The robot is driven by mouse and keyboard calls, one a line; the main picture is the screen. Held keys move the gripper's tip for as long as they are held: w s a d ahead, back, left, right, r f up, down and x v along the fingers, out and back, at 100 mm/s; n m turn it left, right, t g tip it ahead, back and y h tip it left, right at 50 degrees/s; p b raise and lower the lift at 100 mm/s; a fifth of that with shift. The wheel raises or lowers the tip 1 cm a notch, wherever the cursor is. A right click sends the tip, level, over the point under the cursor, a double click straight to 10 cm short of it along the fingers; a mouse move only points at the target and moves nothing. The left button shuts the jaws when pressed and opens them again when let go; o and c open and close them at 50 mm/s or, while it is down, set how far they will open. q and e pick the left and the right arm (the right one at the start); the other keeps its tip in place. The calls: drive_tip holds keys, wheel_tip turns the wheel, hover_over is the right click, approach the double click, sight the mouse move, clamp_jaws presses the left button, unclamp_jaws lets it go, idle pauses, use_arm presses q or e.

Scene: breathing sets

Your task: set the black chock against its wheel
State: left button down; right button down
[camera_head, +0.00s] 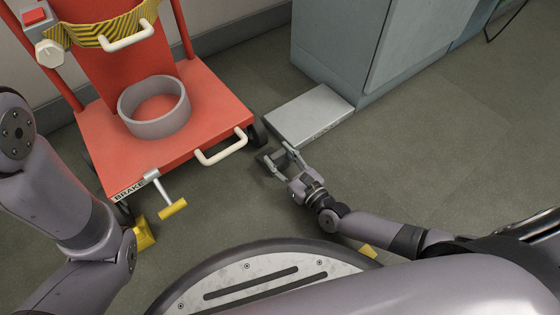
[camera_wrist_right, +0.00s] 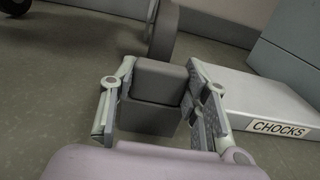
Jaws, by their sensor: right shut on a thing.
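The black chock (camera_head: 265,157) shows dark grey and blocky between the fingers of my right gripper (camera_head: 280,163). In the right wrist view the chock (camera_wrist_right: 155,95) sits between both finger pads of the gripper (camera_wrist_right: 160,108), which is shut on it. The cart's right front wheel (camera_head: 257,132) is just beyond the chock. In the wrist view this wheel (camera_wrist_right: 163,32) stands directly behind the chock's top edge; I cannot tell whether they touch. The chock's underside is hidden, so its contact with the floor is unclear. My left gripper is out of view; only its arm shows.
The red cart (camera_head: 190,140) carries a grey ring (camera_head: 155,112) and a yellow-ended brake lever (camera_head: 172,209). A yellow chock (camera_head: 143,236) lies by its left front wheel. A pale low platform (camera_head: 311,114), labelled CHOCKS, lies right of the gripper before a grey cabinet (camera_head: 350,45).

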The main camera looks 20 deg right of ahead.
drive_tip(key=shift+w+r, duration=0.1)
drive_tip(key=shift+r, duration=0.1)
drive_tip(key=shift+f, duration=0.25)
drive_tip(key=c, duration=0.9)
unclamp_jaws()
drive_tip(key=shift+r, duration=0.3)
drive_tip(key=p+v, duration=0.5)
drive_tip(key=v, duration=0.7)
drive_tip(key=shift+f, duration=0.1)
